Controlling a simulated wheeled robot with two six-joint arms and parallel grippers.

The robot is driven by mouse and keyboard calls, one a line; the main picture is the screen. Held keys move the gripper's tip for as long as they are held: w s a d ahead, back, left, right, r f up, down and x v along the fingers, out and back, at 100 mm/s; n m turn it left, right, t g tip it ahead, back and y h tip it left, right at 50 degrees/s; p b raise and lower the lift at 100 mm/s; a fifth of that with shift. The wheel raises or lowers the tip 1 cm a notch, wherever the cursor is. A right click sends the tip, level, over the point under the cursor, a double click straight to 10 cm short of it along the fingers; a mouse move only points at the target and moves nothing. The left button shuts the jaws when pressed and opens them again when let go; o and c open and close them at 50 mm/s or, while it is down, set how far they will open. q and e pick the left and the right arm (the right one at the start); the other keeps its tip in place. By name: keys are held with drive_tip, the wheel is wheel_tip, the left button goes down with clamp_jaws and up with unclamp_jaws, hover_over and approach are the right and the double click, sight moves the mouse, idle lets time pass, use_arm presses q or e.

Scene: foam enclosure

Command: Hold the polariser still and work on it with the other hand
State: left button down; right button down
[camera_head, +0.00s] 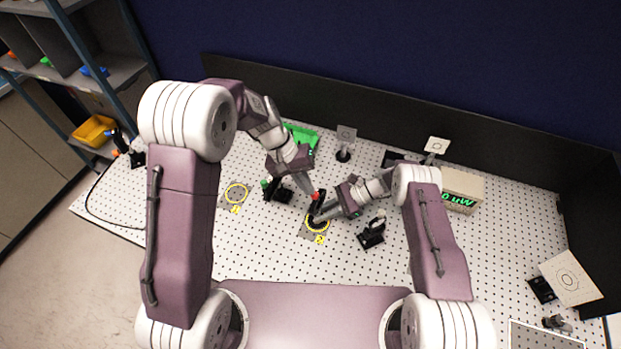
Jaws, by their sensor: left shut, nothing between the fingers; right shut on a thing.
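The polariser (321,205) appears to be the small dark mount with a red part at its top, on a yellow-ringed spot on the perforated board. My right gripper (322,214) comes in from the right and is shut on the polariser, low down. My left gripper (312,191) is above it, shut and empty, its tips close by the red part. I cannot tell whether they touch it. The fingers hide part of the mount.
A second yellow ring (236,194) lies bare to the left. Black mounts (371,236) stand nearby. Black foam walls (500,165) bound the back and right.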

use_arm(q)
drive_tip(key=shift+s+a+f, duration=0.25)
drive_tip(key=shift+s, duration=0.25)
drive_tip(key=shift+s+a+f, duration=0.2)
drive_tip(key=shift+s+f, duration=0.1)
drive_tip(key=shift+s, duration=0.25)
drive_tip(key=shift+s+a+f, duration=0.25)
drive_tip(key=shift+s, duration=0.35)
drive_tip(key=shift+w+d, duration=0.25)
drive_tip(key=shift+w, duration=0.55)
drive_tip(key=s+a+r, duration=0.2)
drive_tip(key=a+r, duration=0.5)
drive_tip(key=r, duration=0.3)
drive_tip(key=shift+a+r, duration=0.15)
drive_tip(key=shift+r, duration=0.2)
use_arm(e)
drive_tip(key=c, duration=1.3)
unclamp_jaws()
drive_tip(key=shift+o, duration=0.2)
